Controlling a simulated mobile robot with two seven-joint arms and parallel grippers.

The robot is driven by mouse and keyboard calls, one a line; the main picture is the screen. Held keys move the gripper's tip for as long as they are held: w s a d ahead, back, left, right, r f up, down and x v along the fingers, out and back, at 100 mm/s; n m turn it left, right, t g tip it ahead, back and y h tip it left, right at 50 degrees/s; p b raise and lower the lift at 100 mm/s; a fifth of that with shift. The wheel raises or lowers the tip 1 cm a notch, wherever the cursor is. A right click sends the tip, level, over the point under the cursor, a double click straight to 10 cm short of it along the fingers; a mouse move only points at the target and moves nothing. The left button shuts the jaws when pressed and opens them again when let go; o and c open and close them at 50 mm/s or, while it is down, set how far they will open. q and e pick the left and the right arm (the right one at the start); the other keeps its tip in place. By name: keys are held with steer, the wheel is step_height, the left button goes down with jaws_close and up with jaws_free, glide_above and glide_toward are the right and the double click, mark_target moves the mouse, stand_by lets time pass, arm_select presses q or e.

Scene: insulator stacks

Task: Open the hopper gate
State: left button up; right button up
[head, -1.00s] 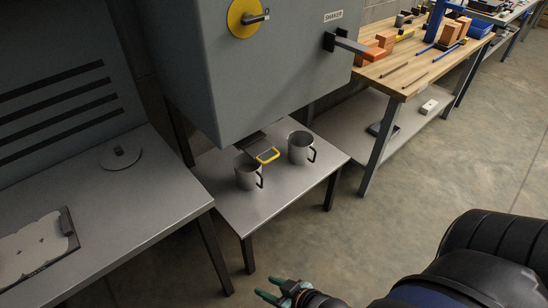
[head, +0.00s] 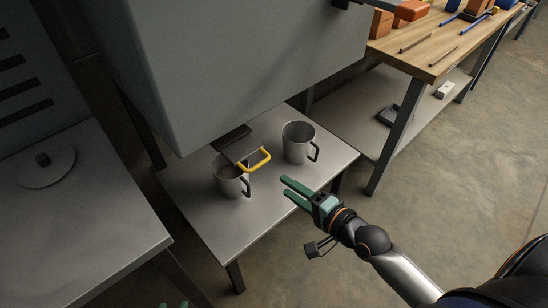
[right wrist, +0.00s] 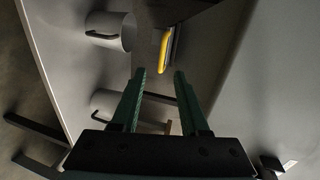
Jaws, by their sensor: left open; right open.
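The hopper gate is a dark sliding plate (head: 233,140) under the big grey hopper (head: 240,75). Its yellow handle (head: 259,160) sticks out at the front. In the right wrist view the yellow handle (right wrist: 164,52) lies just beyond the fingertips, roughly between them. My right gripper (head: 286,187) is open and empty, in front of and a little right of the handle, not touching it. Its two green fingers also show in the right wrist view (right wrist: 160,76). Only the green fingertips of my left gripper (head: 173,304) show at the bottom edge; it is open.
One grey mug (head: 228,180) stands beneath the handle and another mug (head: 297,146) stands to its right, both on a metal table (head: 215,220). A grey bench (head: 70,240) is at the left. A wooden workbench (head: 432,50) is at the back right.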

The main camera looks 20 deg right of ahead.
mark_target(259, 164)
steer(key=shift+r+b+x, duration=0.15)
steer(key=shift+b+x, duration=0.5)
steer(key=shift+x, duration=2.5)
steer(key=shift+r+b+x, duration=0.15)
steer(key=shift+b+x, duration=0.45)
steer(key=shift+x, duration=2.6)
steer(key=shift+w+d, duration=0.1)
steer(key=shift+d, duration=0.15)
jaws_close()
